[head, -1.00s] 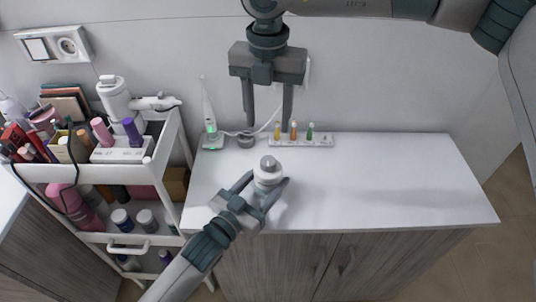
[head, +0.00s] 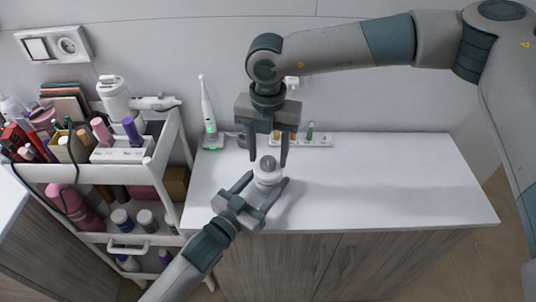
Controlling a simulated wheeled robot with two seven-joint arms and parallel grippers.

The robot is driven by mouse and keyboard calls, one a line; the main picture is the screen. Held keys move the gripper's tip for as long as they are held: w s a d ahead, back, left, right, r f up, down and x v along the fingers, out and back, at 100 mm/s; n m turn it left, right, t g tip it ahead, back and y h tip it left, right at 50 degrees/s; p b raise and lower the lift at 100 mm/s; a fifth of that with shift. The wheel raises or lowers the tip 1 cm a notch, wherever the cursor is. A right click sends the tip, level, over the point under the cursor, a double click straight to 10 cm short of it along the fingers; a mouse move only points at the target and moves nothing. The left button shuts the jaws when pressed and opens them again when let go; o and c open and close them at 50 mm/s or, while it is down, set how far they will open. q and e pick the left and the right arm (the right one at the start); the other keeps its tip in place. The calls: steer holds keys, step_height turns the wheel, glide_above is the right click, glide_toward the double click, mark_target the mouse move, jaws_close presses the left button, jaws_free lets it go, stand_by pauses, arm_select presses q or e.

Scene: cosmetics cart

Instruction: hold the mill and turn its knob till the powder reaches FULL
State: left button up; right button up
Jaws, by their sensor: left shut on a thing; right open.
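The mill (head: 267,178) stands on the white counter, a white body with a grey knob (head: 267,162) on top. My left gripper (head: 266,186) reaches in from the lower left and is shut on the mill's body, one finger on each side. My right gripper (head: 268,162) points down from above, open, with its fingertips on either side of the knob and a gap visible around it. No powder level or FULL mark can be made out.
Behind the mill stand an electric toothbrush (head: 208,115) on its charger and a power strip (head: 318,140) with small coloured items. A loaded white cart (head: 100,175) stands at the left. The counter's right side (head: 400,185) is clear.

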steer(key=shift+f, duration=0.45)
steer(key=c, duration=1.1)
steer(key=shift+o, duration=0.2)
